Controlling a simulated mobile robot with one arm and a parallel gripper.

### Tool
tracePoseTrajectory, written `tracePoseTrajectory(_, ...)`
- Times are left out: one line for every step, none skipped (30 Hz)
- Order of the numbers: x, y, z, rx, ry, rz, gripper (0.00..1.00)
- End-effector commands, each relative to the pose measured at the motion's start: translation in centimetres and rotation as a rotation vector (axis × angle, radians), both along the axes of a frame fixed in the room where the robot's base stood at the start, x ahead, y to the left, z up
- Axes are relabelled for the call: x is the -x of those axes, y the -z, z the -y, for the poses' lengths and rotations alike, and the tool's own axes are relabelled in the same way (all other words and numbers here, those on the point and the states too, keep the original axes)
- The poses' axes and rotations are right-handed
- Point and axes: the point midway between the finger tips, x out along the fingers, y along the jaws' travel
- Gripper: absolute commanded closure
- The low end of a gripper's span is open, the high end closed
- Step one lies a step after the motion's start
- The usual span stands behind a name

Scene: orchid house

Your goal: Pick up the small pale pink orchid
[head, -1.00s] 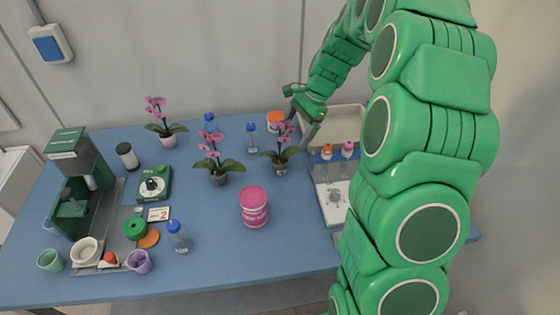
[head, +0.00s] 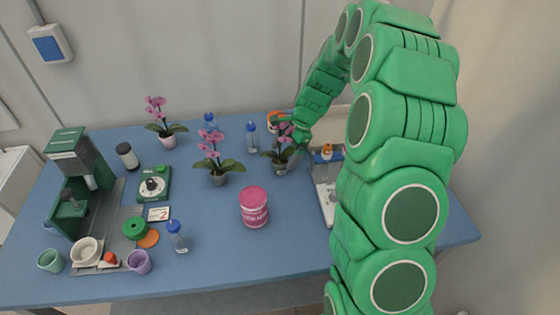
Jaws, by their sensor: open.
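Three potted orchids with pink flowers stand on the blue table. The right orchid (head: 281,155) has a greyish pot and dark green leaves. My gripper (head: 289,128) is open at its flowers, with the fingers around or just behind the upper stem; I cannot tell which, or whether they touch. The middle orchid (head: 216,164) stands in a grey pot, apart from my gripper. The back left orchid (head: 164,124) stands in a pale pinkish pot. All look similarly pink and close in size, so I cannot tell for sure which is the small pale pink one.
A pink tub (head: 254,208) stands in front of the right orchid. A blue-capped bottle (head: 252,138) stands close to its left. A tray (head: 326,200) with bottles lies to the right, partly behind my arm. A green machine (head: 75,185) and cups crowd the left.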

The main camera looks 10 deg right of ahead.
Motion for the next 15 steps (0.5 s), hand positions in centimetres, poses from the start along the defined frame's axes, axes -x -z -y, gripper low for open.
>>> tracePoseTrajectory(0.03, 0.29, -0.11, 0.0, 0.0, -0.001, 0.09)
tracePoseTrajectory(0.02, 0.34, -0.12, 0.0, 0.0, 0.0, 0.09)
tracePoseTrajectory(0.0, 0.36, -0.12, 0.001, 0.0, 0.0, 0.09)
tracePoseTrajectory(-0.01, 0.34, -0.11, 0.001, 0.0, 0.001, 0.09)
tracePoseTrajectory(-0.01, 0.33, -0.1, 0.001, 0.0, 0.001, 0.09)
tracePoseTrajectory(-0.01, 0.32, -0.1, 0.001, 0.0, 0.001, 0.09)
tracePoseTrajectory(-0.02, 0.3, -0.1, 0.001, 0.0, 0.001, 0.09)
tracePoseTrajectory(-0.01, 0.3, -0.09, 0.001, 0.0, 0.001, 0.13)
tracePoseTrajectory(-0.02, 0.3, -0.1, 0.001, 0.0, 0.001, 0.19)
tracePoseTrajectory(-0.01, 0.3, -0.09, 0.001, 0.0, 0.001, 0.23)
tracePoseTrajectory(-0.02, 0.29, -0.09, 0.001, 0.0, 0.001, 0.28)
tracePoseTrajectory(-0.02, 0.28, -0.09, 0.001, 0.0, 0.001, 0.34)
tracePoseTrajectory(-0.02, 0.28, -0.09, 0.001, 0.0, 0.001, 0.39)
tracePoseTrajectory(-0.02, 0.28, -0.09, 0.001, 0.0, 0.001, 0.43)
tracePoseTrajectory(-0.02, 0.28, -0.09, 0.001, 0.0, 0.001, 0.49)
